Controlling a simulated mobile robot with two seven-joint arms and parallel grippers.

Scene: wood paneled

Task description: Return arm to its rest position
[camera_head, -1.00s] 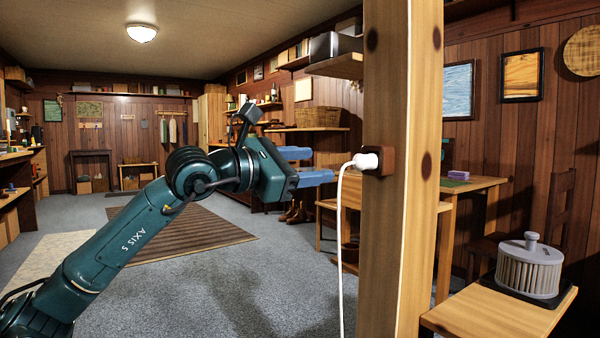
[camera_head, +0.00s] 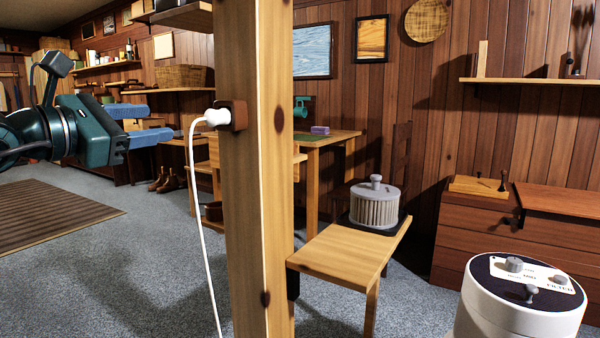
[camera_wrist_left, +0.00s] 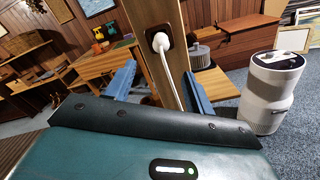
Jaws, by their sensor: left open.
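My left gripper (camera_head: 140,124) is on the left of the head view, with its two blue fingers apart and nothing between them. It points right toward a white plug (camera_head: 217,117), which sits in a brown socket (camera_head: 239,115) on a wooden post (camera_head: 258,200). A clear gap separates the fingertips from the plug. A white cord (camera_head: 196,210) hangs from the plug. In the left wrist view, the plug (camera_wrist_left: 160,42) shows beyond and between the open fingers (camera_wrist_left: 160,88). My right gripper is in neither view.
A small wooden table (camera_head: 345,250) right of the post holds a ribbed grey filter (camera_head: 375,206). A white cylindrical appliance (camera_head: 500,310) stands at the lower right. A desk (camera_head: 325,138) and a drawer chest (camera_head: 470,235) stand behind. The carpet at left (camera_head: 120,260) is clear.

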